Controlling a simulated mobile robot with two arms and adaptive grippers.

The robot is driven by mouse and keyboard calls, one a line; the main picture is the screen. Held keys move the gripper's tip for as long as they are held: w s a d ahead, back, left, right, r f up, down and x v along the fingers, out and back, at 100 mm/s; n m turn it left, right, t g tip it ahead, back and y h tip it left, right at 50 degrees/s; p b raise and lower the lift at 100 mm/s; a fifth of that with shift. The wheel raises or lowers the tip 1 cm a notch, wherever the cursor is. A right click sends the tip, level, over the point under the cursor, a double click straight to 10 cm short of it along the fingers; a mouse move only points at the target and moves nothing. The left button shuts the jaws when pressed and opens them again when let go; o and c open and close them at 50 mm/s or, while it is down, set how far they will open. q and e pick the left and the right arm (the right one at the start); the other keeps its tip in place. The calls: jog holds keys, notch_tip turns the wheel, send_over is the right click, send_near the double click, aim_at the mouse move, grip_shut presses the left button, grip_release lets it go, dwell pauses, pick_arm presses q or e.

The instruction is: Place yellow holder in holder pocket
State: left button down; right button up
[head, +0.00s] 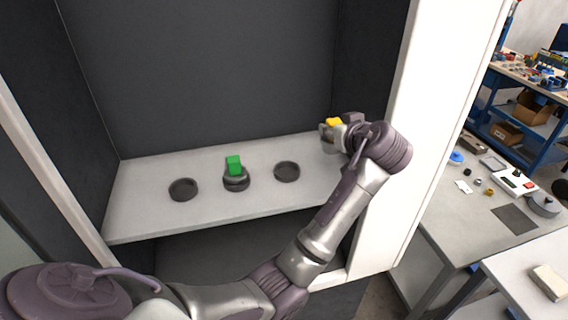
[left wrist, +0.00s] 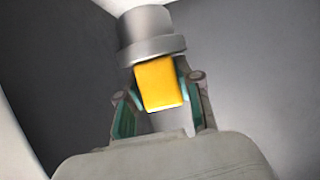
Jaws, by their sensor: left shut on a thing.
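The yellow holder has a yellow block top (head: 333,122) and shows at the right side of the cabinet in the head view. In the left wrist view its yellow block (left wrist: 159,84) sits against a grey round base (left wrist: 151,36). My left gripper (left wrist: 155,105) is shut on the yellow holder, with a finger on each side of the block. The holder is held above the shelf. Two round dark pockets are empty, one at the left (head: 183,189) and one at the right (head: 287,171). A green holder (head: 234,166) stands between them. My right gripper is not in view.
The light shelf (head: 140,215) lies inside a dark-walled cabinet with a white frame post (head: 437,120) at the right. My left arm reaches across the cabinet's front. A workbench (head: 440,215) with small parts stands outside at the right.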

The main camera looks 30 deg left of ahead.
pick_arm(q)
jog(key=shift+a+r, duration=0.1)
jog(key=shift+a, duration=0.3)
jog(key=s+a+f+p, duration=0.1)
jog(key=a+f, duration=0.1)
jog(key=a, duration=0.1)
jog(key=s+a+f+p, duration=0.1)
jog(key=a+f+p, duration=0.1)
jog(key=a+f, duration=0.1)
jog(key=s+a+f+p, duration=0.1)
jog(key=a+f+p, duration=0.1)
jog(key=a, duration=0.2)
jog(key=shift+s+a+f, duration=0.1)
jog(key=shift+f, duration=0.1)
notch_tip(320, 180, down, 2)
jog(key=shift+f+p, duration=0.1)
jog(key=shift+p, duration=0.55)
jog(key=shift+f, duration=0.5)
